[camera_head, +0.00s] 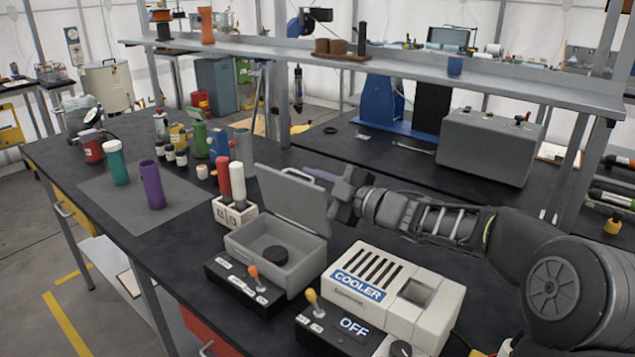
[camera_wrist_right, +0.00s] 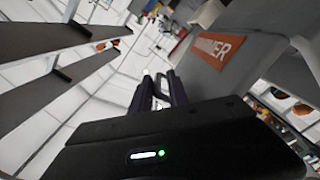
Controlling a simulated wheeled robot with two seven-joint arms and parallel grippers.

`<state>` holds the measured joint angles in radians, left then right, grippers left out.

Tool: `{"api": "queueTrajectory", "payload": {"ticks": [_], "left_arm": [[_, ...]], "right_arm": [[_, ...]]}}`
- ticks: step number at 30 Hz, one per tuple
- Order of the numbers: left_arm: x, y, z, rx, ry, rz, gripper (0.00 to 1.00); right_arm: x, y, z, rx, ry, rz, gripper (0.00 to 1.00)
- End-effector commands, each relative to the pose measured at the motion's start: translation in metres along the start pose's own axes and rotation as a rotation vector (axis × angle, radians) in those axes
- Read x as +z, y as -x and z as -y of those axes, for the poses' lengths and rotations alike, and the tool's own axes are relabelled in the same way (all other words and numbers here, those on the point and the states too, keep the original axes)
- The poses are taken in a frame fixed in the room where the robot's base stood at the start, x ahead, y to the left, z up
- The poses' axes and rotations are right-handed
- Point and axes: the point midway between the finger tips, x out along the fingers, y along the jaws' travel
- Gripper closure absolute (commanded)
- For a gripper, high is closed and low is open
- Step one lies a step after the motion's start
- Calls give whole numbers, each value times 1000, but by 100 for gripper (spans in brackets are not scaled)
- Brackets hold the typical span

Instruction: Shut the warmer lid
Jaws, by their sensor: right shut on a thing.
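The warmer (camera_head: 240,243) is a grey box on the dark bench. Its grey lid (camera_head: 292,200) stands raised, hinged at the back, and a black round thing (camera_head: 275,255) lies inside. My right gripper (camera_head: 341,194) is at the raised lid's right edge, shut on it; the exact contact is hard to see. In the right wrist view the lid's outer face with an orange label (camera_wrist_right: 216,48) is beside the dark fingers (camera_wrist_right: 162,90). My left gripper is out of view.
A control box with an orange-tipped lever (camera_head: 253,272) is in front of the warmer. The white cooler (camera_head: 390,290) stands close on its right, its display reading OFF. A white holder with red and white cylinders (camera_head: 233,211) stands to its left. A shelf (camera_head: 400,62) runs behind.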

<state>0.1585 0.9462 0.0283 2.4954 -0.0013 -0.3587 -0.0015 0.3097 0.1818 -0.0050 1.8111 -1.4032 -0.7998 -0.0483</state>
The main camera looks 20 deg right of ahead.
Motion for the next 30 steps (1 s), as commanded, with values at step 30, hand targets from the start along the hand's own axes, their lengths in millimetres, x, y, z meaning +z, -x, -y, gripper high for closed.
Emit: {"api": "queueTrajectory", "payload": {"ticks": [30], "left_arm": [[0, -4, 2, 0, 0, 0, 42]], "right_arm": [[-35, -2, 3, 16, 5, -27, 68]]}}
